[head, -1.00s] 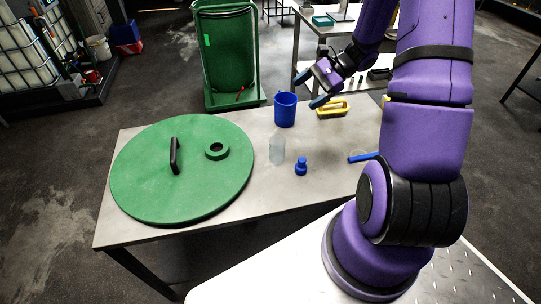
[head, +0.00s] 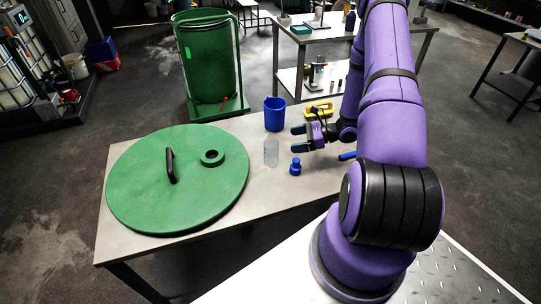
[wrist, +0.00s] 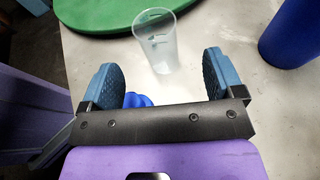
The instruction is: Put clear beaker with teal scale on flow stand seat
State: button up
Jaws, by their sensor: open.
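The clear beaker (head: 271,153) stands upright on the metal table, just right of the green lid. In the wrist view the beaker (wrist: 156,40) shows teal scale marks and lies beyond the fingertips, roughly between their lines. My gripper (head: 298,138) is low over the table, to the right of the beaker, fingers pointing at it. In the wrist view its two blue fingers (wrist: 160,68) are wide apart with nothing between them at the tips. I cannot make out the flow stand seat for certain.
A small blue bottle (head: 295,167) stands close to the gripper and shows partly behind its bar in the wrist view (wrist: 138,99). A blue cup (head: 275,116) stands behind the beaker. The large green lid (head: 130,195) fills the table's left. A yellow object (head: 318,110) lies behind the gripper.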

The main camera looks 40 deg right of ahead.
aim_at(276, 143)
jog(key=x, duration=0.7)
jog(key=shift+a+r, duration=0.15)
jog(key=shift+a, duration=0.4)
jog(key=shift+c, duration=0.2)
jog(key=c, duration=1.4)
